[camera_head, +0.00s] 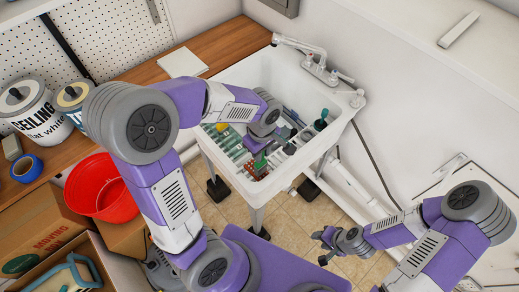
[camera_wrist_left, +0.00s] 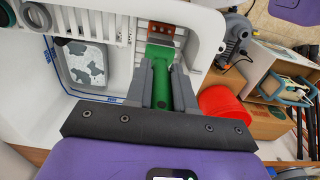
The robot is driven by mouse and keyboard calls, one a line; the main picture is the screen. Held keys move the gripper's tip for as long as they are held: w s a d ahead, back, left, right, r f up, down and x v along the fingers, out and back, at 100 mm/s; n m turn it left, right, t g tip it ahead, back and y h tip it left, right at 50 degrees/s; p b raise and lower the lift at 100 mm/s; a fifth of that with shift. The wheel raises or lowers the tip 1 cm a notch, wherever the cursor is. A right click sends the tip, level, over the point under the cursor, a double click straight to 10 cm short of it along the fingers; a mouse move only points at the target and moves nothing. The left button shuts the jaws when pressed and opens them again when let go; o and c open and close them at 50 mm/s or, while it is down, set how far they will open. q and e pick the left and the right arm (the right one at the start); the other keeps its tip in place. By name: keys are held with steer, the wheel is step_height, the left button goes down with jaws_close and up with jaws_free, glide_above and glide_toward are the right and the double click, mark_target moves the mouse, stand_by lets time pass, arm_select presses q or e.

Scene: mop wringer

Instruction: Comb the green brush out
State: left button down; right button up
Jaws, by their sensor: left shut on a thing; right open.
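The green brush (camera_wrist_left: 158,62) is between the fingers of my left gripper (camera_wrist_left: 161,85), which is shut on its handle. In the head view, a bit of the green brush (camera_head: 260,161) shows below my left gripper (camera_head: 257,146), inside the white sink. A reddish-brown piece (camera_wrist_left: 161,32) lies just beyond the brush's far end in the left wrist view; it also shows in the head view (camera_head: 257,174). I cannot tell whether brush and piece touch, and the bristles are hidden. My right gripper (camera_head: 322,246) is open and empty, outside the sink, over the floor.
The white sink (camera_head: 244,78) holds several racks and small items, with a faucet (camera_head: 305,50) at its back. A red bucket (camera_head: 100,190), paint cans (camera_head: 28,104) and cardboard boxes stand left. A wooden counter (camera_head: 225,47) runs behind. Tiled floor is clear near my right gripper.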

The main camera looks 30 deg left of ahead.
arm_select(q)
steer(key=shift+w+a, duration=0.8)
steer(key=shift+a, duration=1.2)
steer(key=shift+s+d, duration=0.3)
steer(key=shift+d, duration=0.4)
steer(key=shift+s+d, duration=0.3)
steer(key=shift+d, duration=0.4)
steer(key=shift+s+d, duration=0.3)
steer(key=shift+d, duration=0.4)
steer(key=shift+r, duration=0.1)
step_height(320, 180, up, 8)
steer(key=p, duration=0.6)
steer(key=shift+a, duration=0.1)
steer(key=shift+w, duration=0.1)
